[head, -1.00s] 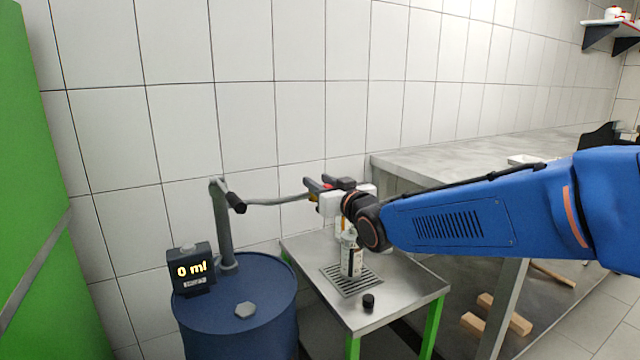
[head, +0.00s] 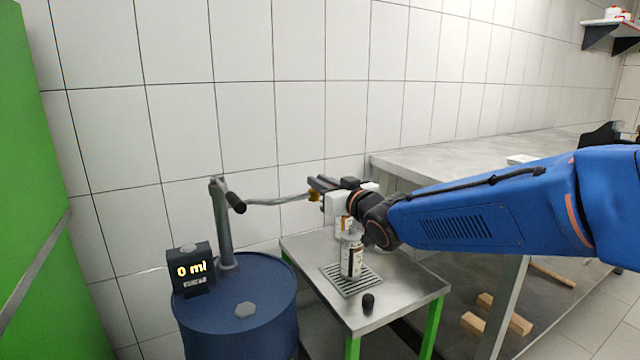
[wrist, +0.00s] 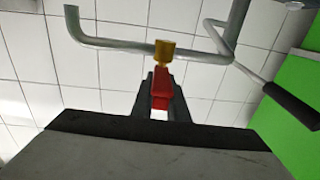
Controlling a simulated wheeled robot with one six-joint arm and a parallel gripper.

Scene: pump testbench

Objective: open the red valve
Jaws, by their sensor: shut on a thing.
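The red valve handle (wrist: 162,88) shows in the wrist view between the two dark fingers of my gripper (wrist: 160,95). My gripper is shut on it. A brass valve body (wrist: 165,50) sits just beyond the handle, on the grey pipe (wrist: 120,44). In the head view my gripper (head: 318,184) is at the right end of the pipe (head: 270,202), where the brass body (head: 314,196) shows below the fingers. The red handle is hidden there by the gripper.
A blue drum (head: 240,310) carries the pump pipe and a display (head: 191,270) reading 0 ml. A bottle (head: 351,258) stands on the grate of a small metal table (head: 415,290), with a black cap (head: 368,302) nearby. A green cabinet (head: 40,200) is at left.

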